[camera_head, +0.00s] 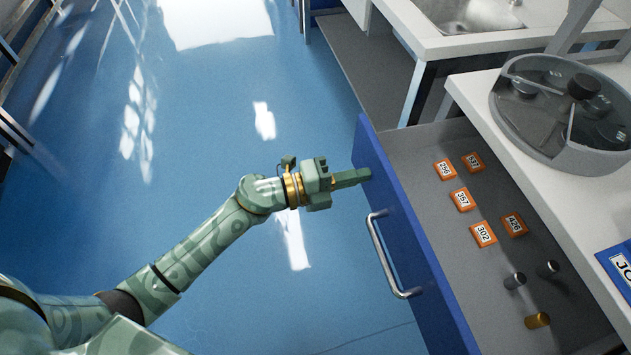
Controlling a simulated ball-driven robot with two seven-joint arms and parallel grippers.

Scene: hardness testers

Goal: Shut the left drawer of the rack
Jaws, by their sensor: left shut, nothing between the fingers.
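The left drawer (398,230) of the rack stands pulled out, its blue front facing left and its grey inside open to view. A metal bar handle (385,256) is on the front. My left gripper (367,174) is shut and empty. Its fingertips are at the upper part of the drawer front, near the far end and beyond the handle; they appear to touch it. Inside the drawer lie several orange numbered blocks (462,200), two grey cylinders (514,281) and a brass cylinder (537,321). My right gripper is not in view.
A white worktop (490,95) runs above the drawer and carries a round grey device (560,150) with dark knobs. A sink (470,14) is in the counter at the back. The blue floor (230,110) left of the drawer is clear.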

